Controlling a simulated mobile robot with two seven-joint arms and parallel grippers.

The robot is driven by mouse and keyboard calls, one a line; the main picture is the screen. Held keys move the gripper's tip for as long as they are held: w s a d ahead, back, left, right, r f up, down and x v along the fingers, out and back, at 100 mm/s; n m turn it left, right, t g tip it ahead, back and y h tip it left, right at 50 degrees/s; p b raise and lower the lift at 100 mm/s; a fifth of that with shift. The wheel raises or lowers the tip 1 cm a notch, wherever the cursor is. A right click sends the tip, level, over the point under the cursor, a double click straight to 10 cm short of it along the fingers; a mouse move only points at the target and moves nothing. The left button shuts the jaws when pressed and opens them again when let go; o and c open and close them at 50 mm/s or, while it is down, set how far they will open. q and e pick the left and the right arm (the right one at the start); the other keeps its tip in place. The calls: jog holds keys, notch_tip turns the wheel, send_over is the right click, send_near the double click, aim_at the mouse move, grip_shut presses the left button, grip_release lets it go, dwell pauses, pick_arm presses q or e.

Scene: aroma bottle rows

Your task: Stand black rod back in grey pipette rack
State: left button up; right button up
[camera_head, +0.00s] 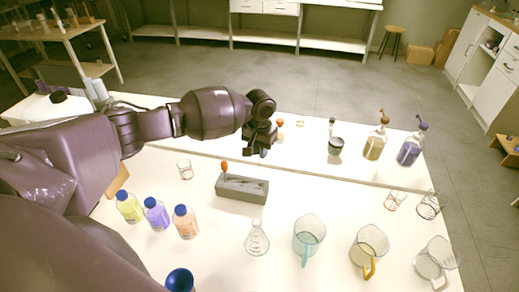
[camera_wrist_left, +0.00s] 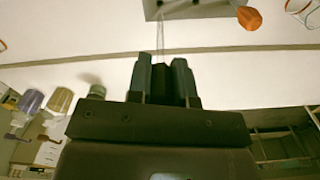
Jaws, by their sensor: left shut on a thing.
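The grey pipette rack (camera_head: 242,195) stands on the near worktop. An orange-topped pipette (camera_head: 224,168) stands upright at its left end. My left gripper (camera_head: 262,152) is above the table, behind the rack and slightly right of it. In the left wrist view the gripper (camera_wrist_left: 165,80) is shut on the black rod (camera_wrist_left: 162,82), whose dark part shows between the fingers. A thin pale stem runs on from it towards the rack (camera_wrist_left: 190,10). The orange bulb (camera_wrist_left: 249,18) shows beside the rack there. The rod is mostly hidden in the head view. My right gripper is out of view.
Several capped bottles (camera_head: 155,213) stand front left, and a small glass beaker (camera_head: 184,169) left of the rack. A flask (camera_head: 257,238) and jugs (camera_head: 309,238) stand in front. Pump bottles (camera_head: 376,140) and a dark green jar (camera_head: 335,146) stand back right.

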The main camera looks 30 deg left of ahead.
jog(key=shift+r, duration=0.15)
pick_arm(q)
jog(key=shift+p, duration=0.35)
notch_tip(320, 180, down, 4)
jog(key=shift+r, duration=0.2)
jog(key=shift+f, duration=0.25)
dwell(0.7)
jog(key=shift+f, duration=0.95)
dwell(0.4)
jog(key=shift+f+b, duration=0.3)
jog(key=shift+f, duration=0.4)
